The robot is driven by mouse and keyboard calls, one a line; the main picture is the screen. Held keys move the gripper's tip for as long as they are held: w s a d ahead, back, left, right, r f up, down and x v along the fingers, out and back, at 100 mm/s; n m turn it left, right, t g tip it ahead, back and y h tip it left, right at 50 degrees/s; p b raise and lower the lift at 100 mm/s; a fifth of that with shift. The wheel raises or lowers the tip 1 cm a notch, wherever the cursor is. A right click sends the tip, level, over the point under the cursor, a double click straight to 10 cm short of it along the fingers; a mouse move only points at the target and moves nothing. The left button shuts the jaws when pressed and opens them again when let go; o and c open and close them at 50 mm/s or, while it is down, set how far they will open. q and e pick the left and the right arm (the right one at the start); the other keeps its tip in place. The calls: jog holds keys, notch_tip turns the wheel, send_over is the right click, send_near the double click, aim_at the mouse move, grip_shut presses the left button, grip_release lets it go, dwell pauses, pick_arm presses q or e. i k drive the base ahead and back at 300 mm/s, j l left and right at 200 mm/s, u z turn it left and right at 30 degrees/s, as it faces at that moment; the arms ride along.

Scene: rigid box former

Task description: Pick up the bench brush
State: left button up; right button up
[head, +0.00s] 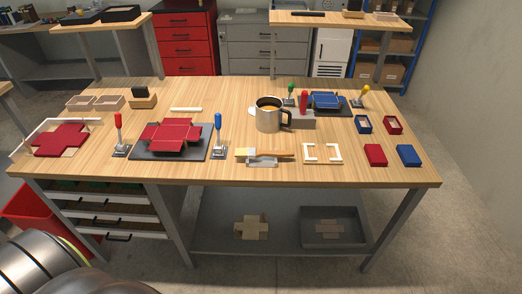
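What looks like the bench brush is a flat brush with a wooden handle (281,153) and pale yellow bristles (246,152). It lies across a small grey metal piece (262,161) near the front middle of the wooden workbench (330,171). Its handle points right and its bristles point left. Neither of my grippers is in view, and nothing is seen holding the brush.
A steel mug (267,117) stands behind the brush. A white square frame (322,153) lies to its right, and a blue-handled clamp (218,137) stands to its left beside a dark plate (146,155) with a red box form. The bench front strip is mostly clear.

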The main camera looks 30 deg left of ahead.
aim_at(249, 152)
jog(key=i+l+u, duration=0.15)
jog(key=u, duration=0.9)
